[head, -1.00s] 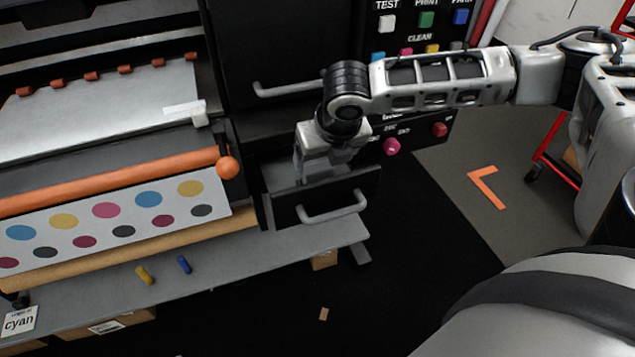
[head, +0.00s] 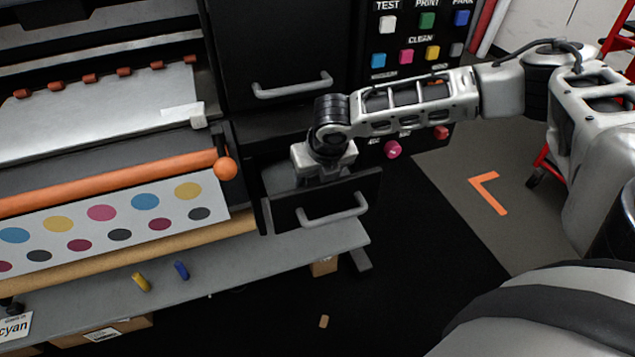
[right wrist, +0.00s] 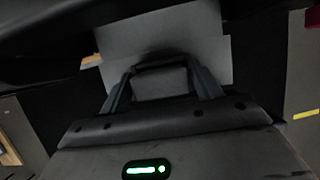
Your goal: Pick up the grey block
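A grey block (right wrist: 160,82) shows in the right wrist view, between the two fingers of my right gripper (right wrist: 162,78). The fingers are spread, one on each side of the block; whether they touch it I cannot tell. In the head view the right gripper (head: 320,180) points down into an open drawer (head: 318,208) at the right end of the machine. The drawer front and the wrist hide the fingertips and the block there. My left gripper is not in view.
The drawer front has a grey handle (head: 333,208). A closed drawer handle (head: 292,86) is above. A button panel (head: 420,40) stands behind my right arm.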

